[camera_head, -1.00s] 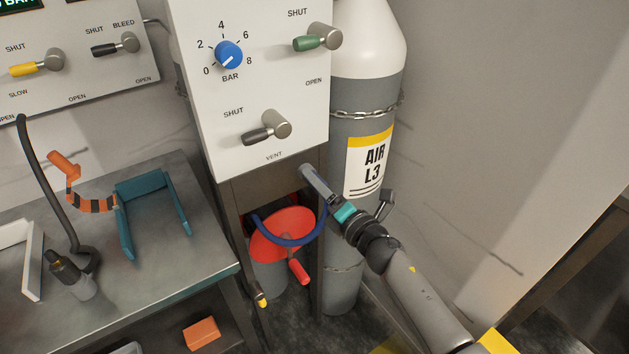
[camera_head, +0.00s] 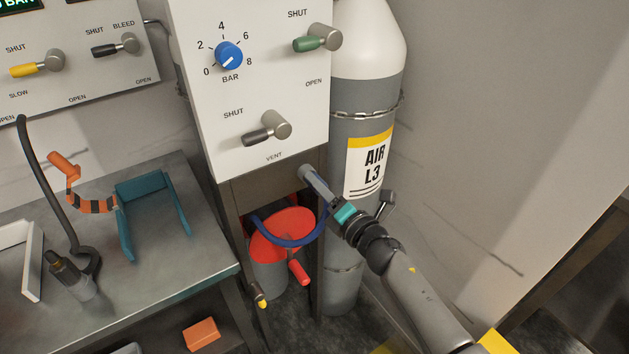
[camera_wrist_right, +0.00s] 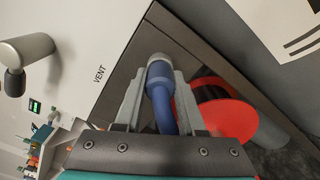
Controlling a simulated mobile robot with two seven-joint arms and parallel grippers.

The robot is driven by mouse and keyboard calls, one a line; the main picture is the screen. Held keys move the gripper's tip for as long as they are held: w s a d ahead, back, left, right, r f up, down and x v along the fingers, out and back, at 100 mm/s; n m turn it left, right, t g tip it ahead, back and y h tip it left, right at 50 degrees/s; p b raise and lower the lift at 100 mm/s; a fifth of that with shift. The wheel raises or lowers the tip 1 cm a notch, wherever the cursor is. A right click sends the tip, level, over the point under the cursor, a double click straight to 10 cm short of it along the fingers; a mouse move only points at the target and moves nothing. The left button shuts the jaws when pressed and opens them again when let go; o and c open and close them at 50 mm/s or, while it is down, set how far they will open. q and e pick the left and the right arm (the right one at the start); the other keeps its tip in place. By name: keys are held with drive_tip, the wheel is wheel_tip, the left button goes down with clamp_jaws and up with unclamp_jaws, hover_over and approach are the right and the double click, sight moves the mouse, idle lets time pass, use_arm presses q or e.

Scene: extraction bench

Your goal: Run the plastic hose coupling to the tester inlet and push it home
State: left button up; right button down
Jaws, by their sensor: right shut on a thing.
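My right gripper (camera_head: 317,184) is below the white valve panel, at the end of the arm from the lower right. In the right wrist view the gripper (camera_wrist_right: 160,95) is shut on the hose coupling (camera_wrist_right: 159,72), a grey-blue collar on a blue hose (camera_wrist_right: 164,112). The blue hose also loops below the gripper in the head view (camera_head: 292,243). The coupling's far end points at the dark frame under the panel. I cannot make out the tester inlet or whether the coupling touches anything. My left gripper is not in view.
The white panel (camera_head: 250,110) with a blue dial (camera_head: 229,55) and valve levers hangs just above. A grey air cylinder (camera_head: 350,215) stands close behind the right gripper. A red disc-shaped thing (camera_head: 283,236) is below. A bench (camera_head: 165,275) with a teal cradle (camera_head: 150,190) is at left.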

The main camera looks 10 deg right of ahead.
drive_tip(key=shift+s, duration=0.1)
drive_tip(key=shift+p+v, duration=0.4)
drive_tip(key=shift+v, duration=2.1)
drive_tip(key=shift+s+d, duration=0.2)
drive_tip(key=shift+s, duration=0.1)
drive_tip(key=v, duration=1.1)
drive_tip(key=shift+s, duration=0.4)
drive_tip(key=shift+r, duration=0.1)
